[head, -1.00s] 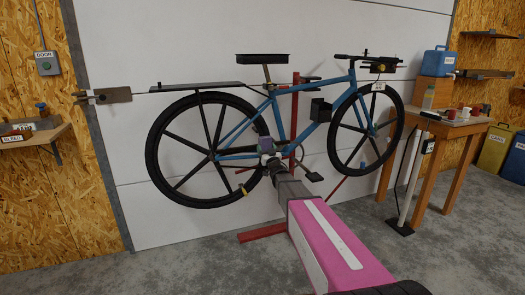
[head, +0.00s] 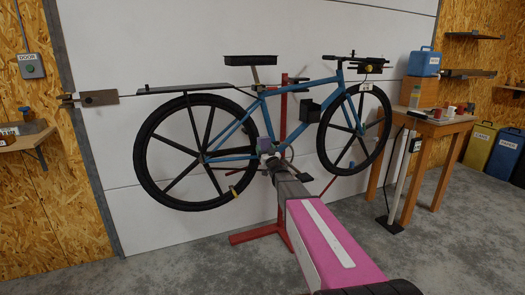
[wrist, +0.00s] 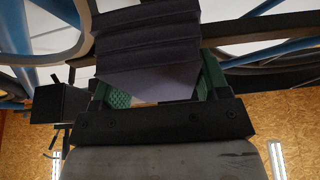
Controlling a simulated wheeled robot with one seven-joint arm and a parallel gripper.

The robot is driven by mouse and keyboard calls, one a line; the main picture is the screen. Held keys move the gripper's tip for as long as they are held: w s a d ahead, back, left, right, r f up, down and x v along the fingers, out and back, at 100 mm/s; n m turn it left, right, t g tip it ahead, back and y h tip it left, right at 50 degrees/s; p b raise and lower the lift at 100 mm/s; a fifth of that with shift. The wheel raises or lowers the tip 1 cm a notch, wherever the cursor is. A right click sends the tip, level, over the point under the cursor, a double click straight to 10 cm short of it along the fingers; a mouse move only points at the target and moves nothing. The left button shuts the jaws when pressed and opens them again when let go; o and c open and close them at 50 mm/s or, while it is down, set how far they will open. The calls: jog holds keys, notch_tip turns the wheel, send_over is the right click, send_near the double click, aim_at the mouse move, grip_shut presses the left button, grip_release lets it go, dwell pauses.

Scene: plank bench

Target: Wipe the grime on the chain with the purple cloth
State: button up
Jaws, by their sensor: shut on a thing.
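The blue bicycle (head: 236,140) hangs on a red stand, side on to me. My gripper (wrist: 155,95) is shut on the folded purple cloth (wrist: 150,50), which sits between its green fingers. The cloth also shows in the head view (head: 264,145), low on the frame, between the rear wheel and the cranks. A dark band, perhaps the chain (wrist: 262,25), runs behind the cloth in the wrist view. The cloth seems close to it, but I cannot tell whether they touch. The grime cannot be made out. My arm hides part of the crank area.
The red stand (head: 257,234) has its foot on the floor below the bicycle. A wooden table (head: 440,125) with small items and a blue can (head: 424,61) stands at the right. A shelf (head: 28,139) is at the left. The concrete floor in front is clear.

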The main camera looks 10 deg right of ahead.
jog(key=shift+w+d, duration=0.2)
jog(key=shift+d, duration=0.3)
jog(key=shift+w+d, duration=0.15)
jog(key=shift+d, duration=0.35)
jog(key=shift+s, duration=0.1)
jog(key=shift+s+a, duration=0.2)
jog(key=shift+a, duration=0.8)
jog(key=shift+s+a, duration=0.2)
jog(key=shift+a, duration=0.8)
jog(key=s+a, duration=0.2)
jog(key=a, duration=0.7)
jog(key=s+a, duration=0.3)
jog(key=a, duration=0.7)
jog(key=shift+s, duration=0.3)
jog(key=shift+s, duration=0.1)
jog(key=shift+s+d, duration=0.25)
jog(key=shift+s, duration=0.7)
jog(key=shift+s+d, duration=0.3)
jog(key=shift+s, duration=0.65)
jog(key=shift+s+d, duration=0.25)
jog(key=shift+s, duration=0.7)
